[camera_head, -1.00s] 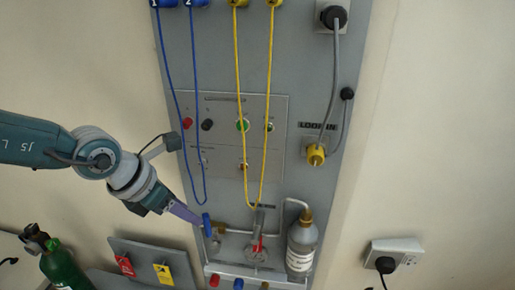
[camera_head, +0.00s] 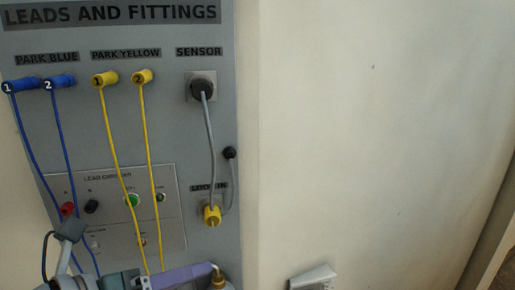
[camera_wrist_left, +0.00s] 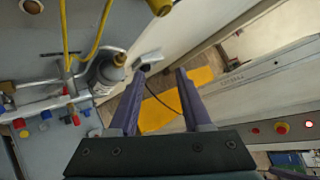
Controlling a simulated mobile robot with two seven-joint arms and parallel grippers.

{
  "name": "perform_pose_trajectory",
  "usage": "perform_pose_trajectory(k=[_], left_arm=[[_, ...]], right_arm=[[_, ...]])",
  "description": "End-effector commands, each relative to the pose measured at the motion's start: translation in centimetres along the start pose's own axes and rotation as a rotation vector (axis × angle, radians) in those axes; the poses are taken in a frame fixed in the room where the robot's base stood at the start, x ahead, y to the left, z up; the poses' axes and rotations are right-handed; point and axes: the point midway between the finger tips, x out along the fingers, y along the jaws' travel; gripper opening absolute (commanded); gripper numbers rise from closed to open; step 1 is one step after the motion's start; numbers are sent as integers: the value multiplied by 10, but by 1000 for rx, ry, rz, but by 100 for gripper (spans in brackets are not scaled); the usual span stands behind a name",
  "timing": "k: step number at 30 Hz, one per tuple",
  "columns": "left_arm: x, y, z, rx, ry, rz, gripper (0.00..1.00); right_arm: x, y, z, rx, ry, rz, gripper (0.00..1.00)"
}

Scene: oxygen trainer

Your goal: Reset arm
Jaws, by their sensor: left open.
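My left gripper (camera_head: 190,275) shows at the bottom of the head view, in front of the lower part of the grey panel (camera_head: 215,140). Its purple fingers point right and overlap the top of the bottle (camera_head: 219,281). In the left wrist view the two fingers (camera_wrist_left: 160,72) are apart, with nothing between them. The bottle (camera_wrist_left: 108,72) stands to the left of the fingers there. My right gripper is in neither view.
Blue leads (camera_head: 25,125) and yellow leads (camera_head: 112,135) hang from the panel. A grey sensor cable (camera_head: 210,130) runs down to the yellow fitting (camera_head: 211,214). A wall socket (camera_head: 313,278) is lower right. The wall right of the panel is clear.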

Motion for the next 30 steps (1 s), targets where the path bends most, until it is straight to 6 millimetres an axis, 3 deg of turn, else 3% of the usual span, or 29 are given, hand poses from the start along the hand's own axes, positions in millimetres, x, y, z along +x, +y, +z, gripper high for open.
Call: perform_pose_trajectory(k=[1,2,4,6,8,10,12,15,18,22,30], left_arm=[[-2,-43,9,-224,-124,-89,48],[-8,-62,22,-395,-220,-127,48],[-30,-73,49,-791,-430,-145,48],[-61,-55,57,-1185,-611,-78,48],[-90,-30,43,-1506,-736,35,48],[-125,-6,9,-1834,-835,214,48],[-156,3,-28,-2074,-883,390,48],[-190,-1,-70,-2295,-895,598,48],[-212,-9,-96,-2410,-882,735,48],[-223,-15,-108,-2461,-869,808,48],[-223,-15,-109,-2461,-867,812,48]], right_arm=[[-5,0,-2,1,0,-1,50],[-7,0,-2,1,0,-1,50],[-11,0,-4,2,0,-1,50],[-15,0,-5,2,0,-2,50],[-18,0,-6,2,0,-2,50],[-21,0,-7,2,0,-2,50],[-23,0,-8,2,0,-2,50],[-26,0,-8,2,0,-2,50],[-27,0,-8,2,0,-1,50],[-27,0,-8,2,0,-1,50],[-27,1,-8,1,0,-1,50]])
